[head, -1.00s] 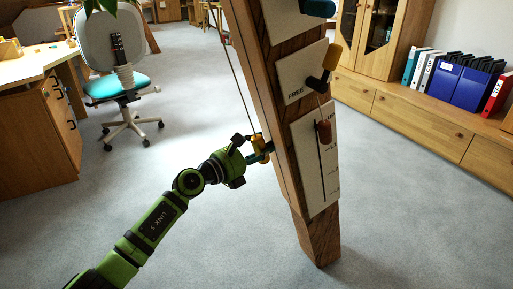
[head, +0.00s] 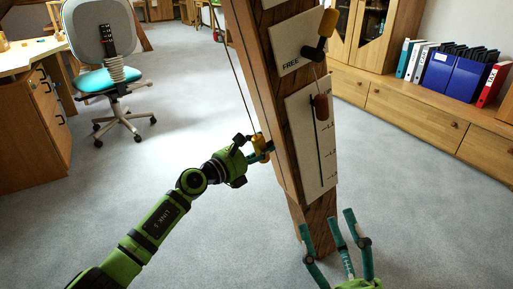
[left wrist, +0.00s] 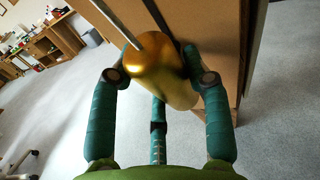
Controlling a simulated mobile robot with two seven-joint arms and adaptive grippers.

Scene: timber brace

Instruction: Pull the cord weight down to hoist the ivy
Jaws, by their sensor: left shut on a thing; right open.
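The cord weight (head: 259,143) is a yellow, brass-like cylinder hanging from a thin cord (head: 238,85) on the left side of the timber post. My left gripper (head: 264,152) is shut on it. In the left wrist view the golden weight (left wrist: 160,72) sits between the teal fingers, close to the post. My right gripper (head: 332,226) is open and empty at the bottom right, in front of the post's lower end. The ivy is out of view.
A chair (head: 108,80) stands left. Open carpet surrounds the post.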

